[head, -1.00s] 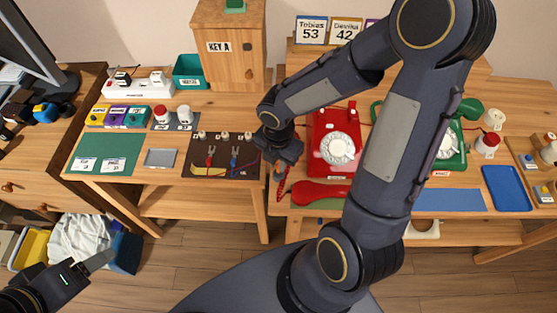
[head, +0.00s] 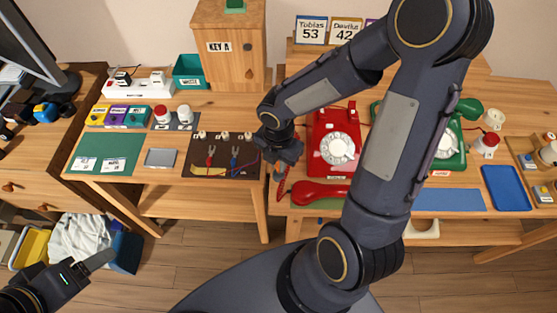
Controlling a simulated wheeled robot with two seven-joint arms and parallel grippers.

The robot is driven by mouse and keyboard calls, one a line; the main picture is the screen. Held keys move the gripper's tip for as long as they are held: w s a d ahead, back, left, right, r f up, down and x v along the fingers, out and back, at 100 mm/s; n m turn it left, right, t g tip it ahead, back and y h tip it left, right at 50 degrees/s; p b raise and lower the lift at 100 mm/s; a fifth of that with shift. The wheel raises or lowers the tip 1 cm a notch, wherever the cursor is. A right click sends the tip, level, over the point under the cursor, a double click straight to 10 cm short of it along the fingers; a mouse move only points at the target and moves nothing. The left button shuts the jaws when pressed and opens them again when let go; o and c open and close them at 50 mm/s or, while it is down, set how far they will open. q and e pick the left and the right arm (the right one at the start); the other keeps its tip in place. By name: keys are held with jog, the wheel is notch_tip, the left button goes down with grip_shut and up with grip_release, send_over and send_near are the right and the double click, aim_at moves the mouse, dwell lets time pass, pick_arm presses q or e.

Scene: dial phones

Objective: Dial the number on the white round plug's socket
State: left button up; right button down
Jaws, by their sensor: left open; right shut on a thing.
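A white power strip (head: 138,84) lies at the back left with dark and pale plugs in it; its socket labels are too small to read. The red dial phone (head: 322,126) stands at the centre with its pale dial facing up. Its red handset (head: 318,193) lies off the cradle in front of it. The green dial phone (head: 458,155) is partly hidden behind my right arm. My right gripper (head: 279,174) is shut just left of the red phone, beside a red cord; what it grips is not clear. My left gripper (head: 107,257) is open and empty at lower left, low over the floor.
A wooden KEY A box (head: 230,50) and a teal bin (head: 188,72) stand at the back. A dark board (head: 198,170) with small clips lies left of my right gripper. Name cards (head: 311,30) stand behind the phones. A blue tray (head: 505,188) is at right.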

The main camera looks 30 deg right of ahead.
jog(key=shift+f+b, duration=1.05)
jog(key=shift+f, duration=0.2)
jog(key=c, duration=1.3)
grip_release()
jog(key=shift+c, duration=0.2)
jog(key=shift+r, duration=0.1)
notch_tip(320, 180, up, 8)
jog(key=shift+f+p, duration=0.2)
jog(key=shift+p, duration=0.6)
